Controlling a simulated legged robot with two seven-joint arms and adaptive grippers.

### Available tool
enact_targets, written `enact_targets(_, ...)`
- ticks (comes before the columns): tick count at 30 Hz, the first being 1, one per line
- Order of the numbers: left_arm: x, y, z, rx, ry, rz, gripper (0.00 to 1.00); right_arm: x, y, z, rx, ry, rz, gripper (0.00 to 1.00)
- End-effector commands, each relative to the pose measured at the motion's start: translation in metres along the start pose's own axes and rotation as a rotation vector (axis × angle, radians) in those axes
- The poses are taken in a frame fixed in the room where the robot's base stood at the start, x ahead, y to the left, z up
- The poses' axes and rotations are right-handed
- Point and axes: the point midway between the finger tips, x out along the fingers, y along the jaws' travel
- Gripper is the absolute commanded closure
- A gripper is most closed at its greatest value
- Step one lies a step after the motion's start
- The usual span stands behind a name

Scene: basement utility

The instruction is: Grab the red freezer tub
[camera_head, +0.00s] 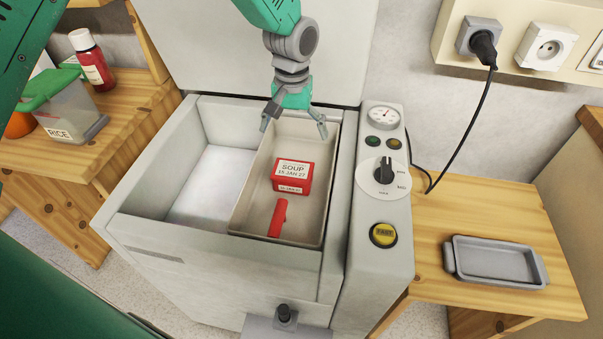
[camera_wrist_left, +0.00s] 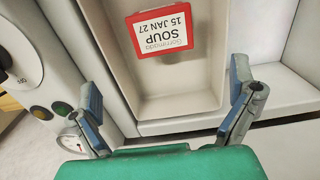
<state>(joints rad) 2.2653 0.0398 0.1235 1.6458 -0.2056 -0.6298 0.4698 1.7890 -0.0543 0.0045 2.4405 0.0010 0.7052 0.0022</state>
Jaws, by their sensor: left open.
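The red freezer tub (camera_head: 291,183) has a white label reading SOUP 15 JAN 27. It sits in the beige basket (camera_head: 244,207) in the right half of the open chest freezer (camera_head: 160,237). It also shows upside down at the top of the left wrist view (camera_wrist_left: 160,33). My left gripper (camera_head: 294,128) is open and empty over the back end of the basket, behind the tub and apart from it. Its spread fingers show in the wrist view (camera_wrist_left: 165,85), with the tub beyond them. My right gripper is not in view.
A red bar-shaped item (camera_head: 278,217) lies in front of the tub. The raised lid (camera_head: 250,50) stands behind. A control panel (camera_head: 383,205) borders the freezer's right side. A grey tray (camera_head: 495,262) lies on the right wooden table. The left compartment (camera_head: 212,185) looks empty.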

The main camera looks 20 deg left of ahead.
Motion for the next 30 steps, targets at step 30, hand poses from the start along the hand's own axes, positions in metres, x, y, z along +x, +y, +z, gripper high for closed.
enact_targets(30, 0.131, -0.004, 0.003, 0.001, -0.001, 0.000, 0.00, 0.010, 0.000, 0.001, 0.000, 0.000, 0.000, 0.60)
